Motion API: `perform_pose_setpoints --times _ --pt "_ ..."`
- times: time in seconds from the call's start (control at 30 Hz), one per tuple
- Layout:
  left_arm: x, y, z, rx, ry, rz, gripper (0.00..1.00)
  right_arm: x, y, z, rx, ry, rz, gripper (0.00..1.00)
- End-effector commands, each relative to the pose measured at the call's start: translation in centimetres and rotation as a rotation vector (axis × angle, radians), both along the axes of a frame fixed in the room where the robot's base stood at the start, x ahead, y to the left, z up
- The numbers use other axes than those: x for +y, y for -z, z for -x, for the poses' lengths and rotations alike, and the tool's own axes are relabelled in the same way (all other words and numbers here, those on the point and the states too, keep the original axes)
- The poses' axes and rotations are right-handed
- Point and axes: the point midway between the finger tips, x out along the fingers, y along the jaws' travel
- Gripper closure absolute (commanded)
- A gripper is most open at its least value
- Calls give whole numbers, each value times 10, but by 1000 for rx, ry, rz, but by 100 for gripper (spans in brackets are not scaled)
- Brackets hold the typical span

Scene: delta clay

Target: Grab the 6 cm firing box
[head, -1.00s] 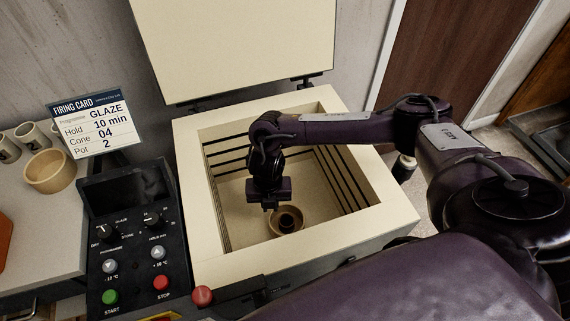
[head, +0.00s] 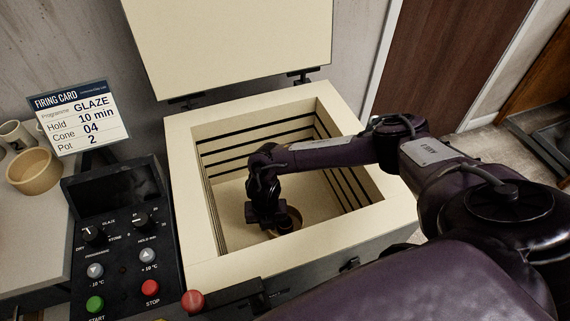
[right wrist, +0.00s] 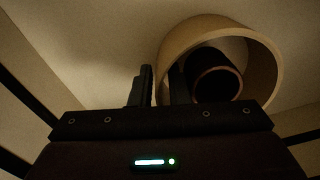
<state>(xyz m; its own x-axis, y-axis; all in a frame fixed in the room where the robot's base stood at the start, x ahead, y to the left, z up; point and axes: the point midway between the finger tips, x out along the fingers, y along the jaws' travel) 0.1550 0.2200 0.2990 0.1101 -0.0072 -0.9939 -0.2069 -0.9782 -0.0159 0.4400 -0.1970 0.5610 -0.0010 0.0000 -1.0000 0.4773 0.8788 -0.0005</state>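A round tan firing box (head: 297,216) stands on the kiln floor, partly hidden by my right gripper. In the right wrist view its curved wall (right wrist: 262,50) is at upper right, with a dark cylinder (right wrist: 216,82) inside. I cannot read its size. My right gripper (head: 268,228) is down in the kiln at the box's left side. In the right wrist view its two dark fingers (right wrist: 160,85) are a narrow gap apart, with the near part of the wall showing between them. Whether they touch it is unclear. My left gripper is not in view.
The open kiln's cream rim (head: 200,255) surrounds the arm, and its raised lid (head: 235,45) stands behind. A control panel (head: 122,235) with buttons is at left. A firing card (head: 78,118) and tan bowl (head: 34,171) are beyond it.

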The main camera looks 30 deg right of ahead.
Motion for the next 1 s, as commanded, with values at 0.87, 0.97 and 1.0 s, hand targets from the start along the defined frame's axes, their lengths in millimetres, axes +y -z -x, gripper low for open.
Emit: perform_pose_setpoints --times 0.87,0.97,1.0 --pt "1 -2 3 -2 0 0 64 0 -15 -1 -2 0 -1 100" --pt "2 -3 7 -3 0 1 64 0 -30 -2 -3 -1 -2 100" --pt "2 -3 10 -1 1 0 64 0 -38 -2 -5 -1 -2 100"
